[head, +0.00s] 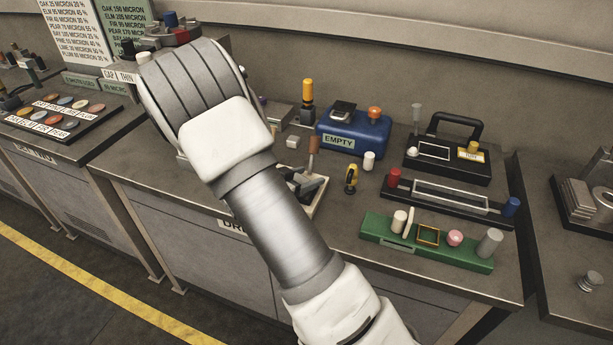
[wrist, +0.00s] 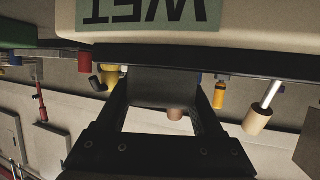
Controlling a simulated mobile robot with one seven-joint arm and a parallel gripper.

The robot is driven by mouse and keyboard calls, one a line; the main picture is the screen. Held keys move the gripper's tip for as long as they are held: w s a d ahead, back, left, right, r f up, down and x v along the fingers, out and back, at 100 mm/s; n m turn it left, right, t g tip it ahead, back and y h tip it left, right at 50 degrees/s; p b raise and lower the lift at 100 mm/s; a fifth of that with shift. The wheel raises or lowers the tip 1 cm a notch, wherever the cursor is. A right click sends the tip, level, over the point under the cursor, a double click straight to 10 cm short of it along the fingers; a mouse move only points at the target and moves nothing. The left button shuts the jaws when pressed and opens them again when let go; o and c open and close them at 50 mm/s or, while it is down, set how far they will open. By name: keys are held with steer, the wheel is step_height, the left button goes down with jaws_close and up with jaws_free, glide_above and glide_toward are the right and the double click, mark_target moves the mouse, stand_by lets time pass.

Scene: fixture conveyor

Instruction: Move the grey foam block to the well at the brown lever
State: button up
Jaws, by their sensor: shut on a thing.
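My gripper (wrist: 158,100) shows in the wrist view, its two dark fingers shut on a dark grey block, the grey foam block (wrist: 160,88). The block sits under the dark edge of a pale body with a WET label (wrist: 150,10), which appears upside down; I cannot tell whether they touch. In the head view my arm hides the gripper and the block. A brown lever (head: 313,145) stands upright beside my arm, at a pale tray-like fixture (head: 318,205) with dark parts. My arm covers part of that fixture, and its well is not clearly seen.
A blue box marked EMPTY (head: 353,130) stands behind. A black handled case (head: 447,165), a black base with a wire frame (head: 450,205) and a green fixture (head: 470,257) stand right. A yellow-and-black item (head: 351,179) and a white cylinder (head: 369,161) are near the lever.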

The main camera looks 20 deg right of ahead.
steer(key=o, duration=1.5)
steer(key=p+v, duration=0.2)
steer(key=v, duration=1.5)
steer(key=shift+s+a, duration=0.15)
steer(key=shift+a, duration=0.05)
